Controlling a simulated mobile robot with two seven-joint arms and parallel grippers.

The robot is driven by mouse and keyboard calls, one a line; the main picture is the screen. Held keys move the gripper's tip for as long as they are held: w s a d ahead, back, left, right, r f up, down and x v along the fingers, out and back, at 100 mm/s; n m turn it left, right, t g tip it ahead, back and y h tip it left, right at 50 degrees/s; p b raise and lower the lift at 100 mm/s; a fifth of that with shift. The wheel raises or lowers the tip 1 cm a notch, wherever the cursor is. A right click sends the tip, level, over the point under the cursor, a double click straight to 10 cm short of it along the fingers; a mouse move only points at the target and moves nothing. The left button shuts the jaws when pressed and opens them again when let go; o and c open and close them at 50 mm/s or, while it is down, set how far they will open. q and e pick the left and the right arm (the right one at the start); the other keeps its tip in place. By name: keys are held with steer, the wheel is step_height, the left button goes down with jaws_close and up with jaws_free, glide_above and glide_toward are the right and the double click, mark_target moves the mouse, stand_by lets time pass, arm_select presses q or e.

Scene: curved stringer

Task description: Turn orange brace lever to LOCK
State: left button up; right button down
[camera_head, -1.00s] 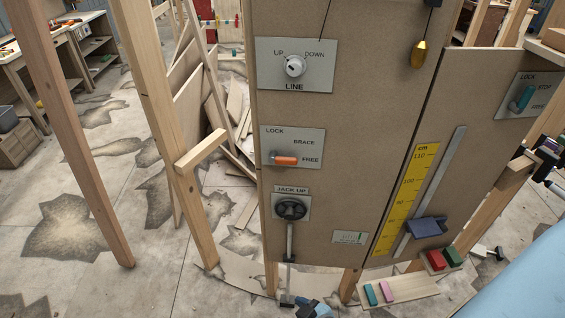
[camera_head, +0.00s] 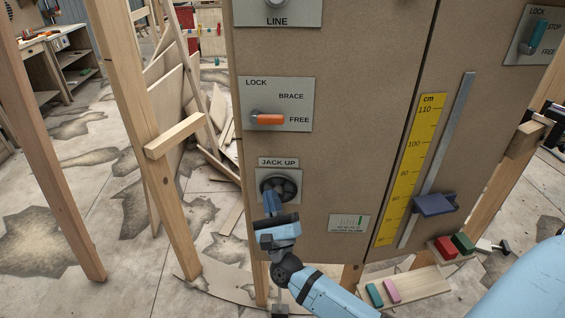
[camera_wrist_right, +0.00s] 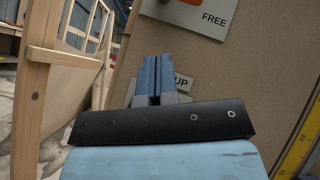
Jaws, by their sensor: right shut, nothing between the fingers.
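The orange brace lever (camera_head: 269,119) sits on a grey plate (camera_head: 303,90) marked LOCK, BRACE and FREE. Its handle lies level and points right at FREE. In the right wrist view the lower part of the plate (camera_wrist_right: 188,18) shows at the top, with the FREE label and a bit of orange. My right gripper (camera_head: 271,200) is below the lever, in front of the JACK UP knob, and partly covers it. Its fingers point up and are shut and empty; they also show in the right wrist view (camera_wrist_right: 157,75). My left gripper is not in view.
The black JACK UP knob (camera_head: 287,188) is behind my right gripper. A yellow cm scale (camera_head: 410,170) with a blue slider (camera_head: 434,205) stands to the right. Wooden posts (camera_head: 135,110) stand left of the panel.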

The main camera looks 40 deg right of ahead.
mark_target(267, 118)
arm_select(q)
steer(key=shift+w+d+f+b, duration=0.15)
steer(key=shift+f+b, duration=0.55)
steer(key=shift+b, duration=0.2)
arm_select(e)
steer(key=d+m+g+h, duration=0.1)
steer(key=m+h, duration=0.1)
steer(key=m, duration=0.1)
steer(key=d+m+g+h, duration=0.1)
steer(key=m+h, duration=0.2)
steer(key=m, duration=0.1)
steer(key=d+m+g+h, duration=0.1)
steer(key=m+h, duration=0.2)
steer(key=shift+w+d+f+m+g, duration=0.2)
steer(key=shift+w+d+m+g, duration=0.1)
steer(key=shift+w, duration=0.1)
steer(key=x, duration=0.4)
steer(key=s+r+p+x, duration=0.1)
steer(key=x, duration=0.3)
steer(key=a+p+x, duration=0.1)
steer(key=x, duration=0.3)
steer(key=shift+r, duration=0.55)
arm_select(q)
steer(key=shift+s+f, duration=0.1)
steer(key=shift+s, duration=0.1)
arm_select(e)
steer(key=shift+r, duration=0.25)
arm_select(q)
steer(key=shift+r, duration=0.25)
